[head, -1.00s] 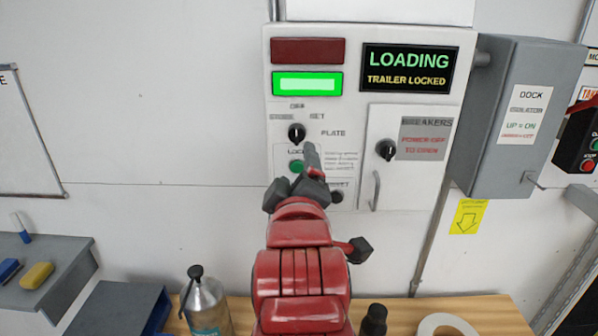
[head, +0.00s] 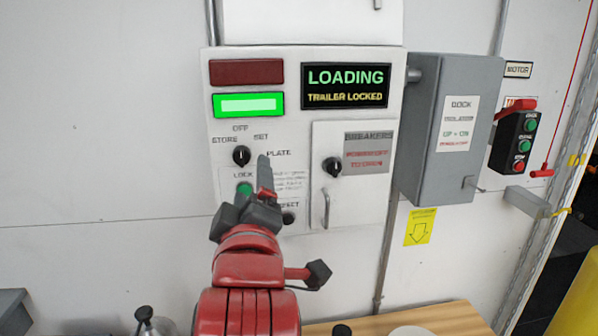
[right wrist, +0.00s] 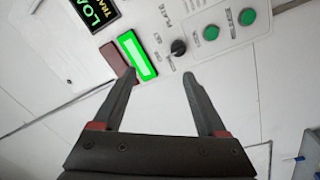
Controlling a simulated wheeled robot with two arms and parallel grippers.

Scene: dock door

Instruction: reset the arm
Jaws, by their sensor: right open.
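My right arm reaches up to the white control panel (head: 300,80) in the head view. Its gripper (head: 262,180) is in front of the panel, beside the black selector knob (head: 241,156), and covers part of the lower controls. In the right wrist view the gripper (right wrist: 159,74) is open, with nothing between its fingers. The knob (right wrist: 178,47) and two green buttons (right wrist: 211,33) show beyond the fingertips. The green lamp (head: 248,105) is lit and the red lamp (head: 246,72) is dark. The display (head: 345,86) reads LOADING, TRAILER LOCKED. My left gripper is out of view.
A white breaker door (head: 350,185) with its own knob is closed. A grey dock isolator box (head: 450,130) and a motor switch box (head: 515,140) are to the right. A wooden surface (head: 440,320) lies below. The wall at left is clear.

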